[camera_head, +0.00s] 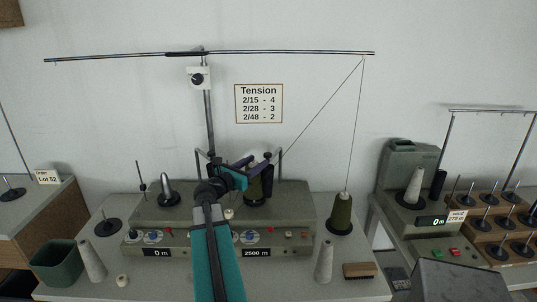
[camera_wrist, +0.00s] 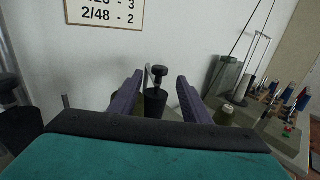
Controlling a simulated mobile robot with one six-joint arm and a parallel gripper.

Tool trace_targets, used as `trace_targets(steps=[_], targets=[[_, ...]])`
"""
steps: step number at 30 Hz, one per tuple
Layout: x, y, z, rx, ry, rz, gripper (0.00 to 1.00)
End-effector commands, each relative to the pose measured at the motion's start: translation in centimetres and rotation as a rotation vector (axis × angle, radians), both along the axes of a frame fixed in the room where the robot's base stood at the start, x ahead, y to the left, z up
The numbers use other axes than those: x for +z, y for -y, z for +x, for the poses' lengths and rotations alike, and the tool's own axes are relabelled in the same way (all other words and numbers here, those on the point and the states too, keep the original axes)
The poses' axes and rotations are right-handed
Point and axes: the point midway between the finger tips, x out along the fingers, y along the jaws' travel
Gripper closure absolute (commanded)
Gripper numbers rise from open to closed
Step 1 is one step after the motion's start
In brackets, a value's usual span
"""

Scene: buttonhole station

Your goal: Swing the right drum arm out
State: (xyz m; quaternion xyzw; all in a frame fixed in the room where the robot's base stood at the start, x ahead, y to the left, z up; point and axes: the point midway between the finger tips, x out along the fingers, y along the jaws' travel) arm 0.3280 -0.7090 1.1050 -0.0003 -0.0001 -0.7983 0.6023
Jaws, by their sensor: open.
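The winding machine (camera_head: 290,205) stands on the table against the wall. On its right side an olive cone (camera_head: 254,188) sits on a black base, with a dark post and knob (camera_head: 268,157) beside it, apparently part of the right drum arm. My gripper (camera_head: 249,163) is open with purple fingers and covers part of this unit. In the wrist view the black knob and cylinder (camera_wrist: 156,98) stand between the two spread fingers (camera_wrist: 158,88), and no contact shows. The lower part is hidden behind my wrist.
A second dark knob and cylinder (camera_wrist: 12,112) are at the left in the wrist view. A thread runs from the overhead bar (camera_head: 290,52) to an olive cone (camera_head: 341,212) on the table.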

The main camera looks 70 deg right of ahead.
Motion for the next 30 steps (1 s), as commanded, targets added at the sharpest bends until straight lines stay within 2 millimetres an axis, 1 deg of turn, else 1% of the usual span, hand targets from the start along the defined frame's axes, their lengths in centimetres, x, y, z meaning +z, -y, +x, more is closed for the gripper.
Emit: trace_targets(steps=[1, 3, 15, 21, 30], targets=[[0.2, 0.9, -0.2, -0.002, 0.0, 0.0, 0.57], [0.2, 1.7, -0.4, -0.002, 0.0, 0.0, 0.57], [0.1, 6.4, -1.8, -0.002, 0.0, 0.001, 0.57], [0.1, 7.7, -2.3, -0.002, 0.0, 0.0, 0.57], [0.0, 8.0, -2.4, -0.001, 0.0, 0.0, 0.57]])
